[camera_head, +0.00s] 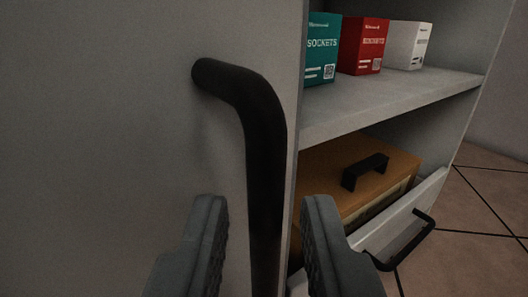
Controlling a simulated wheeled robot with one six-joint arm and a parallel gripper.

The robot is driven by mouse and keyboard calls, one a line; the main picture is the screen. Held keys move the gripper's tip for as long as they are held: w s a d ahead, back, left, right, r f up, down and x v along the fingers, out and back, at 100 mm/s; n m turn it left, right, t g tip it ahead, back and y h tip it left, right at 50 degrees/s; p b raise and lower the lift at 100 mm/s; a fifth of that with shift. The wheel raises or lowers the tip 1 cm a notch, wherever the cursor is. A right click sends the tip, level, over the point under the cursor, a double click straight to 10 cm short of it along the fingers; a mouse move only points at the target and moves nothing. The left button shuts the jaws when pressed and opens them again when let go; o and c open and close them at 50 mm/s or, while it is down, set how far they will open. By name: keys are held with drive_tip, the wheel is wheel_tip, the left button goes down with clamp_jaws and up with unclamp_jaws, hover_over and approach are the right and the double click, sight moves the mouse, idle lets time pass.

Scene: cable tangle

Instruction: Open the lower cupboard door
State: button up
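A grey cupboard door (100,150) fills the left half of the view. Its black bar handle (262,150) bends out from the door near the top and runs down. My gripper (264,215) is open, with one finger on each side of the lower part of the handle. The handle passes between the fingers with a gap visible on both sides. The handle's lower end is out of view. I cannot tell how far the door stands open.
To the right, an open shelf (400,97) holds a teal box (321,50), a red box (364,46) and a white box (409,45). Below are an orange-brown case (335,172) and a pale front panel (415,215) with a black handle (412,250). Tiled floor (490,215) shows at the far right.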

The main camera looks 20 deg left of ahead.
drive_tip(key=shift+x, duration=0.95)
clamp_jaws()
drive_tip(key=shift+s, duration=0.1)
